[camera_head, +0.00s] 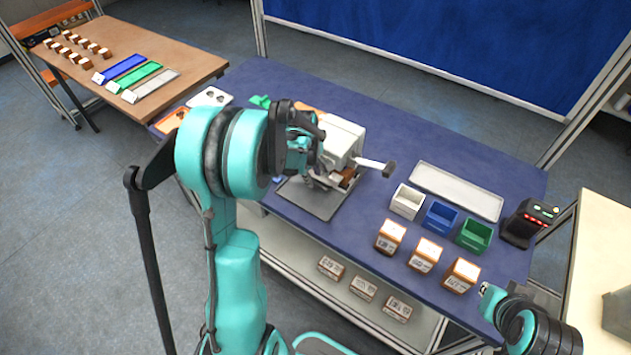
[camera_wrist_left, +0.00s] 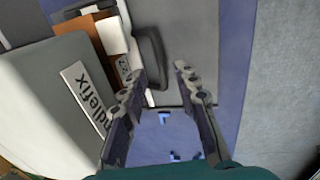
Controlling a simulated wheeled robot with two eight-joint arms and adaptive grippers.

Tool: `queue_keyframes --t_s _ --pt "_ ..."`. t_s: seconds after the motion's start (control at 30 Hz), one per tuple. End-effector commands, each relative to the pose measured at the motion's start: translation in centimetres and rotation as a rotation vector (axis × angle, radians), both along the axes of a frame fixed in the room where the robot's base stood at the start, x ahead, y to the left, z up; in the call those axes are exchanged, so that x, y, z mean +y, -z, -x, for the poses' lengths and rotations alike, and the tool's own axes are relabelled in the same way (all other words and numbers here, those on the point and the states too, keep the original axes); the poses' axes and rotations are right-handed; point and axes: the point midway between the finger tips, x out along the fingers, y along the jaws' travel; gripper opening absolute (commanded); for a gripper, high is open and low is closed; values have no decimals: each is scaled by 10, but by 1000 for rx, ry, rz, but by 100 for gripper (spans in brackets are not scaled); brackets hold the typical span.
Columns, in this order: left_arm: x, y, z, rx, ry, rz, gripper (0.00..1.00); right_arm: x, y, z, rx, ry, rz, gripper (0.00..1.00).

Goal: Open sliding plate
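A dark rounded handle-like part (camera_wrist_left: 150,58) lies just beyond the left finger, beside the lettered white housing (camera_wrist_left: 55,105). My right gripper (camera_head: 486,292) is at the table's front right; its fingers are too small to read.
Right of the machine are white, blue and green bins (camera_head: 474,235), a pale tray (camera_head: 456,191), several brown-and-white boxes (camera_head: 426,254) and a black scanner-like device (camera_head: 528,222). More boxes (camera_head: 363,288) sit on the lower shelf. A wooden table (camera_head: 150,50) stands at the back left.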

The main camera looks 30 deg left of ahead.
Motion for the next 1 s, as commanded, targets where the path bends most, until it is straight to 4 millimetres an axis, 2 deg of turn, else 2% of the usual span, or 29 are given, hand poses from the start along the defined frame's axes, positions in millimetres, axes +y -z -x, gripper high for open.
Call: queue_keyframes --t_s 0.03,0.2,0.57,0.67,0.7,0.9,1.0 --pt "0 10 -2 0 1 0 31 0 4 0 0 0 0 0" --pt "0 29 -5 0 2 0 31 0 8 0 0 0 0 0" --pt "-1 34 -6 -1 2 0 31 0 9 0 0 0 0 0" --pt "-1 34 -6 -1 2 0 4 0 9 0 0 0 0 0" --pt "-1 34 -6 -1 2 0 0 0 9 0 0 0 0 0" --pt "-1 34 -6 -1 2 0 0 0 9 0 0 0 0 0" --pt "1 34 4 -1 1 -1 0 0 11 0 0 0 0 0"
